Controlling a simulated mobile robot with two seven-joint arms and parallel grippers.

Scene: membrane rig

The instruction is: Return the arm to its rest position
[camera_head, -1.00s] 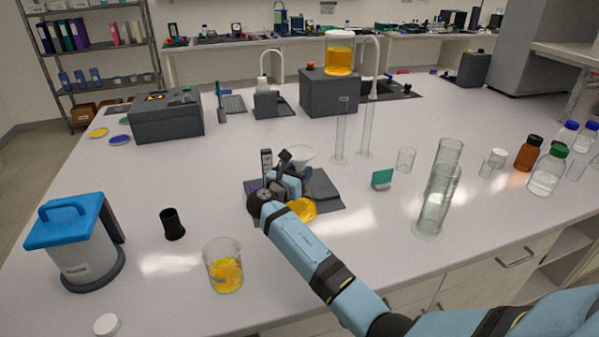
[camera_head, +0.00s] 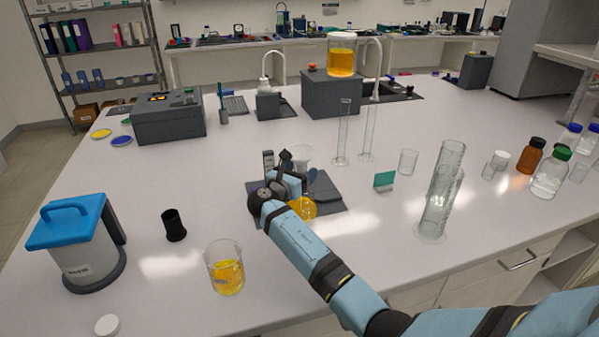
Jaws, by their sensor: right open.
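My right arm (camera_head: 318,264) reaches in from the lower right over the white bench. My right gripper (camera_head: 285,162) is open at the dark grey rig base (camera_head: 328,192). Its fingers point away from me, just left of a clear funnel-like glass piece (camera_head: 303,154). A round yellow-orange piece (camera_head: 304,208) shows beside my wrist, partly hidden by the arm. I cannot tell whether the gripper touches the rig. My left gripper is not in view.
A beaker of yellow liquid (camera_head: 225,269) and a black cup (camera_head: 173,225) stand to the left, near a blue-lidded canister (camera_head: 80,243). Tall glass cylinders (camera_head: 437,204) and a green card (camera_head: 384,180) stand right of the arm.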

